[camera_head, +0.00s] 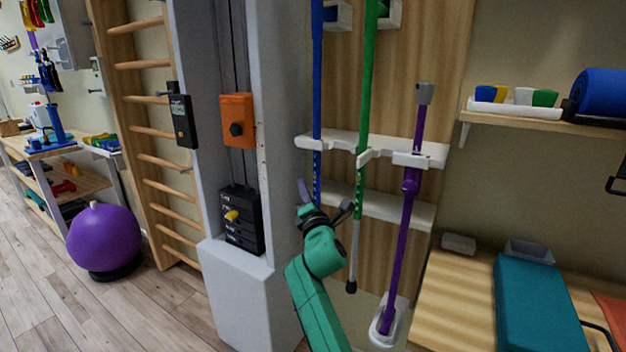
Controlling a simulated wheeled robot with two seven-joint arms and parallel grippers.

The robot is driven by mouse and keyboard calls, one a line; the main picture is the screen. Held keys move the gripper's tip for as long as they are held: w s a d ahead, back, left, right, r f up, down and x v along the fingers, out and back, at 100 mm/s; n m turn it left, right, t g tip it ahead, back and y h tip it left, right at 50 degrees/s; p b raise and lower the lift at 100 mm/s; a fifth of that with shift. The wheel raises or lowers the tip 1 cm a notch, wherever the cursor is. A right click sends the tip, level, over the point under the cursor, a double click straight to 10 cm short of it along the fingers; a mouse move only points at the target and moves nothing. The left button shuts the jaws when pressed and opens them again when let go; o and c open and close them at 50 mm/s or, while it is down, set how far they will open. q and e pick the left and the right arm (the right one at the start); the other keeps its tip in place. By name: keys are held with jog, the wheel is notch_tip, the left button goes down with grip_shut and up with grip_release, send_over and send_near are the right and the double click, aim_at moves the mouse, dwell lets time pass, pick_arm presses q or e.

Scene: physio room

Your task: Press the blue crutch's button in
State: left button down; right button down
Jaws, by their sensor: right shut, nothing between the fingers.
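The blue crutch (317,90) stands upright in the white wall rack (345,143), left of the green crutch (368,80) and the purple crutch (406,220). Its top is cut off by the picture edge. A row of small light marks shows on its lower shaft, just above my right gripper. I cannot make out its button. My right gripper (304,190), on a green arm from below, is shut and empty, in front of the blue crutch's lower part, which it hides. I cannot tell whether it touches the shaft. My left gripper is not in view.
A grey weight machine column (276,100) stands close on the left, with an orange block (238,120). A wooden bench (452,305) with a teal pad (535,300) is at right. A purple ball (103,240) and open floor lie at left.

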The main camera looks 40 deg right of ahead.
jog(key=shift+s+a, duration=0.2)
jog(key=shift+a, duration=0.4)
jog(key=shift+s+a, duration=0.2)
jog(key=shift+a, duration=0.4)
